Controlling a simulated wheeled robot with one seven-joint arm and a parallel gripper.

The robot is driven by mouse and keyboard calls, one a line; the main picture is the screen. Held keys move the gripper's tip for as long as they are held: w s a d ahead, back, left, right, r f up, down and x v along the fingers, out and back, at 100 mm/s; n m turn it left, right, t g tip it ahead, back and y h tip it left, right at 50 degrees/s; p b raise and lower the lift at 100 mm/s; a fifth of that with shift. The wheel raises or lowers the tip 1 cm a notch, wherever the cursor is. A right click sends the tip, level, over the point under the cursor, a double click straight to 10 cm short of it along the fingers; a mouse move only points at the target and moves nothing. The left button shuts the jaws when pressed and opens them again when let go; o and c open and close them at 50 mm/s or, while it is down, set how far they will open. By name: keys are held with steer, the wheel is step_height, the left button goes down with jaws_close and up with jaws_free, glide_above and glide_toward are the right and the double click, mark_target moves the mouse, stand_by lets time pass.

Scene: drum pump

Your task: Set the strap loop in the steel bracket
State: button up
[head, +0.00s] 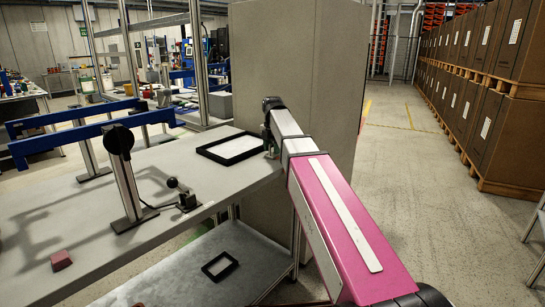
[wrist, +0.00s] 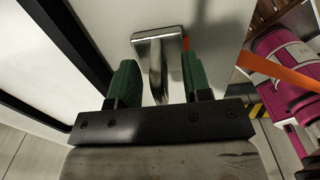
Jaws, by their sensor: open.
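In the wrist view, my gripper (wrist: 157,76) is open, its two green fingers apart. A shiny steel bracket (wrist: 158,42) shows on the pale bench top between and beyond the fingertips, with a bent part reaching down between them. I cannot tell whether either finger touches it. An orange strap (wrist: 278,69) crosses the right side of the wrist view, and a small orange piece shows just right of the bracket. Whether these join, and where the loop lies, I cannot tell. In the head view, my gripper (head: 271,149) is mostly hidden by my arm at the bench's far right corner.
A black-framed tray (head: 233,147) lies on the grey bench (head: 150,190) beside my gripper. A post with a black knob (head: 120,140), a small lever and a dark red block (head: 61,260) stand nearer. A tall grey cabinet (head: 300,60) stands close behind my arm.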

jaws_close()
steer(key=shift+r, duration=0.1)
